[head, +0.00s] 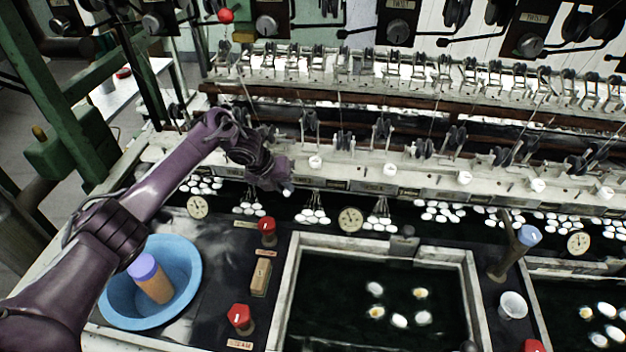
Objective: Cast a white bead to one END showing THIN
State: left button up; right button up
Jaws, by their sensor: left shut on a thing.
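My left gripper (279,185) is over the dark water trough at the front of the reeling frame. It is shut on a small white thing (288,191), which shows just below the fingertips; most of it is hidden. Clusters of white beads float in the trough, one left of the gripper (250,205), one to its right (313,215) and one farther right (380,220), with threads rising from them. My right gripper is not in view.
A blue bowl (190,290) holds an orange cylinder with a purple-blue top (152,279). Red knobs (267,227) stand on the dark counter. A square basin (290,290) holds several white pieces. A white cup (513,306) and a blue-topped post (529,236) stand at right.

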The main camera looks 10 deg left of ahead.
pick_arm(q)
jog(key=s+a+f+n+t+y+p, duration=0.15)
jog(key=a+n, duration=0.35)
jog(key=a, duration=0.6)
notch_tip(320, 180, down, 6)
jog(key=b, duration=0.5)
jog(key=shift+f+b, duration=0.2)
jog(key=shift+b, duration=0.15)
jog(key=shift+w+a, duration=0.1)
jog(key=o, duration=0.7)
